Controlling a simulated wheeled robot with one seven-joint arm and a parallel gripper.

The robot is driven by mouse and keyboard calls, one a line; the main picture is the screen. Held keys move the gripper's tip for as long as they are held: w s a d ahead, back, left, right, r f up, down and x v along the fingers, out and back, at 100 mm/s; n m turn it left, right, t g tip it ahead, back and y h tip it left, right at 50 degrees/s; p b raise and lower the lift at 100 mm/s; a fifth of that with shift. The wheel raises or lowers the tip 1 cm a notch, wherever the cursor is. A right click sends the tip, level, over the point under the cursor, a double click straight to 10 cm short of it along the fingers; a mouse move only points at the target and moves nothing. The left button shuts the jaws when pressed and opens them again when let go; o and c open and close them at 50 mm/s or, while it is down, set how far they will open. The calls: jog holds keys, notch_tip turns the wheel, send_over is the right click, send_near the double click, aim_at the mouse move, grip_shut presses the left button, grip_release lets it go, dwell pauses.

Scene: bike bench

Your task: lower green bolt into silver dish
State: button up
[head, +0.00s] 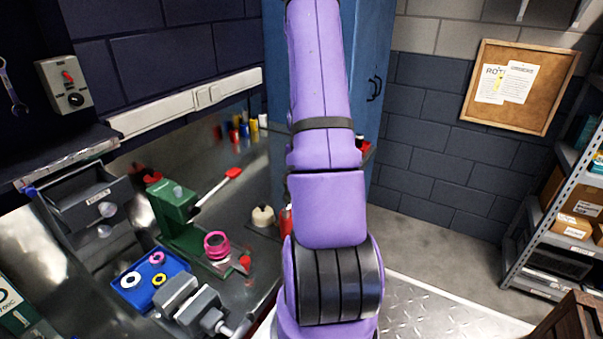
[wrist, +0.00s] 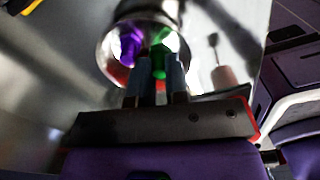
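In the wrist view, my gripper (wrist: 159,72) is shut on the green bolt (wrist: 158,52), which shows between and just beyond the fingertips. The round silver dish (wrist: 108,36) lies beyond the fingertips, and the bolt appears over its inside. I cannot tell whether the bolt touches the dish floor. A purple piece (wrist: 129,41) shows inside the dish on the left. In the head view my arm hides the gripper, the bolt and the dish.
A green press (head: 178,215), a blue tray (head: 128,295) with rings and a grey vise (head: 185,300) stand on the bench at left. A cream-coloured object (head: 263,217) stands near my arm. In the wrist view, a blurred pinkish object (wrist: 222,77) is right of the dish.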

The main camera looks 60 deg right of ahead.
jog(key=o, duration=0.5)
notch_tip(320, 180, up, 11)
dwell(0.4)
